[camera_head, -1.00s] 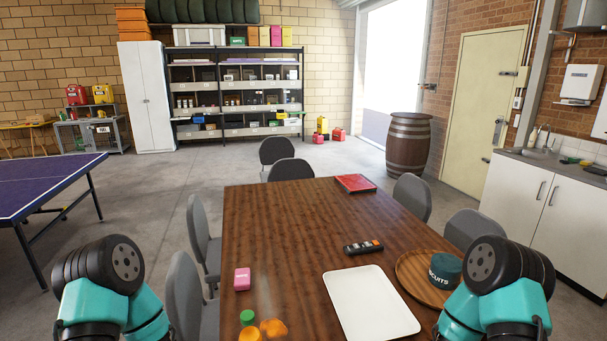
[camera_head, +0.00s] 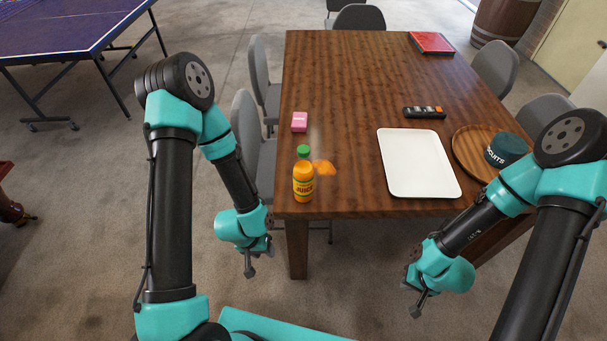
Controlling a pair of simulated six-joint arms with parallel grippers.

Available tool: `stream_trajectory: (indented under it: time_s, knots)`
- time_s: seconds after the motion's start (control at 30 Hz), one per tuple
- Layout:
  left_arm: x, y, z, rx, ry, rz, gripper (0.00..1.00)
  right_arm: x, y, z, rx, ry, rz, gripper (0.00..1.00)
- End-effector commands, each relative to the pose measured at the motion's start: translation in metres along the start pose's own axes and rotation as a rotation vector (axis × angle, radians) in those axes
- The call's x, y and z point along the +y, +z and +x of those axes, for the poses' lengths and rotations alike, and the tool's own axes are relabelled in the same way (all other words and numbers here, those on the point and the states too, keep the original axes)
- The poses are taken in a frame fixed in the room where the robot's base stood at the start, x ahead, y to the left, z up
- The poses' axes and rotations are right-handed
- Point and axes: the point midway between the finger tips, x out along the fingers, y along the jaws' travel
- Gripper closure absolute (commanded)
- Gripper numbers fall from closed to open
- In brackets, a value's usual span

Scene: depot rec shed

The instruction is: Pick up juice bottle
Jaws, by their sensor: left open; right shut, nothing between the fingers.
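The juice bottle (camera_head: 303,184) is orange with a green cap and a "JUICE" label. It stands upright at the near left corner of the wooden table (camera_head: 345,80). My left gripper (camera_head: 260,265) hangs in front of the table, lower than its top, to the left of the bottle and apart from it. It is open and empty. My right gripper (camera_head: 415,302) hangs in front of the table's near edge on the right, away from the bottle. It is shut with nothing in it.
A pink box (camera_head: 299,122), a white tray (camera_head: 418,184), a dark remote (camera_head: 424,113), a red flat item (camera_head: 431,42) and a round wooden tray (camera_head: 468,166) with a biscuits tin (camera_head: 507,149) are on the table. Grey chairs (camera_head: 254,130) flank it.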

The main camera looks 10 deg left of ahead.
Motion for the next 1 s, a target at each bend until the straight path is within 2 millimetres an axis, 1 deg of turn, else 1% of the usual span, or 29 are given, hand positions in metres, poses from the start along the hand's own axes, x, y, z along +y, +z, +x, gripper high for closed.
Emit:
stream_trajectory:
  time_s: [0.37, 0.4, 0.67, 0.87, 0.97, 1.0]
  knots:
    - [0.0, 0.0, 0.0, 0.0, 0.0, 0.0, 0.57, 0.0, -0.0001, -0.0001, 0.0, 0.0, 0.0, 1.0]
    - [0.0, 0.0, 0.0, 0.0, 0.0, 0.0, 0.56, 0.0, -0.0001, 0.0, 0.0, 0.0, 0.0, 1.0]
    - [0.0, 0.0, 0.0, 0.0, 0.0, 0.0, 0.32, 0.0, -0.0001, 0.0, 0.0, 0.0, 0.0, 1.0]
    - [0.0001, -0.0002, -0.0001, 0.0, 0.0, 0.0, 0.32, 0.0, -0.0001, 0.0, 0.0, 0.0, 0.0, 1.0]
    - [0.0034, -0.0048, -0.0017, -0.001, 0.003, -0.004, 0.32, 0.0001, 0.0, -0.0001, 0.0, 0.0, 0.0, 1.0]
    - [0.0065, -0.0091, -0.0032, -0.002, 0.006, -0.006, 0.32, 0.0001, 0.0, -0.0001, 0.0, 0.0, 0.0, 1.0]
